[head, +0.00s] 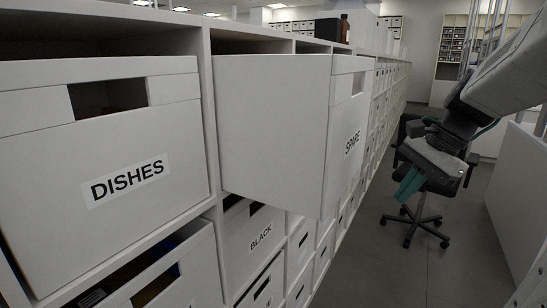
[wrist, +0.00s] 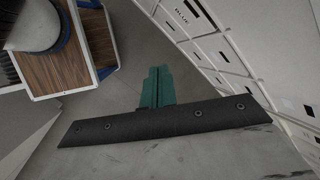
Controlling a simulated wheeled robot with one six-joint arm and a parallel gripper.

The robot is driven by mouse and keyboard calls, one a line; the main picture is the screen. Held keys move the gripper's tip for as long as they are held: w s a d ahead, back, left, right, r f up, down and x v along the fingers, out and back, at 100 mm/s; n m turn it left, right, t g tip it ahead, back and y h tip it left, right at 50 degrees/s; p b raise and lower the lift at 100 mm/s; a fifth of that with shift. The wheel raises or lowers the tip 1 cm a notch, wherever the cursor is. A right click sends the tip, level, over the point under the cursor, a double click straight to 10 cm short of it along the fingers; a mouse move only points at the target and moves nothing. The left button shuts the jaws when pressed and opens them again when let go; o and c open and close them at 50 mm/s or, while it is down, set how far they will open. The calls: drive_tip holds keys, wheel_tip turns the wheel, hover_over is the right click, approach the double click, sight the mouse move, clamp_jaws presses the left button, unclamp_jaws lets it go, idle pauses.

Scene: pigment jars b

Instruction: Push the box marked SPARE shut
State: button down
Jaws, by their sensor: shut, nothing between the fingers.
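The white box marked SPARE (head: 275,125) sticks well out of the shelf unit in the head view. Its left side wall shows, and its labelled front with a handle slot faces the aisle. My gripper (head: 402,198), with green fingers, is in the aisle to the right of the box, apart from its front. The fingers are together and empty in the wrist view (wrist: 157,80). The SPARE box cannot be made out in the wrist view.
Box DISHES (head: 100,150) is at the left, and box BLACK (head: 258,240) is below SPARE. A black office chair (head: 420,205) stands in the aisle behind my gripper. Grey floor (head: 370,270) is clear below. A wooden-topped trolley (wrist: 60,65) shows in the wrist view.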

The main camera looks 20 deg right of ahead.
drive_tip(key=w+d+r+m+t+y, duration=0.2)
drive_tip(key=w+d+r+m+t, duration=0.25)
drive_tip(key=d+r+m, duration=0.55)
drive_tip(key=m, duration=0.2)
approach(356, 170)
drive_tip(key=x, duration=0.6)
drive_tip(key=shift+w+d, duration=0.1)
